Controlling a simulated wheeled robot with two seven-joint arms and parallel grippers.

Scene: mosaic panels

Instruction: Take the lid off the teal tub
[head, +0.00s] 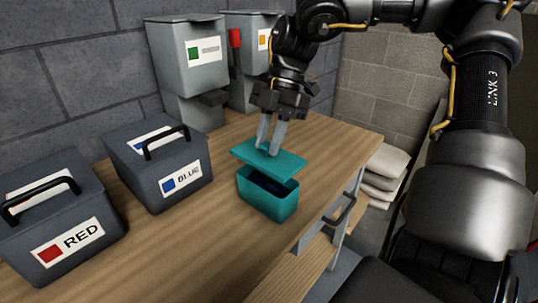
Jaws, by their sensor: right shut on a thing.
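The teal tub (266,201) stands upright on the wooden table near its right edge. Its lid (268,160), a flat teal slab, is above the tub, shifted a little toward the back and left and slightly tilted. A dark gap shows between the lid and the tub's rim, and part of the dark inside is visible. My right gripper (269,148) is above the lid, pointing down, with its two grey fingers shut on the lid's top. What exactly the fingertips pinch is too small to tell. My left gripper is not in view.
A grey box labelled BLUE (160,175) and one labelled RED (62,234) stand on the wooden table (185,250) at left. Grey dispensers (192,75) are against the back wall. The table in front of the tub is clear. Stacked sacks (385,170) lie beyond the right edge.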

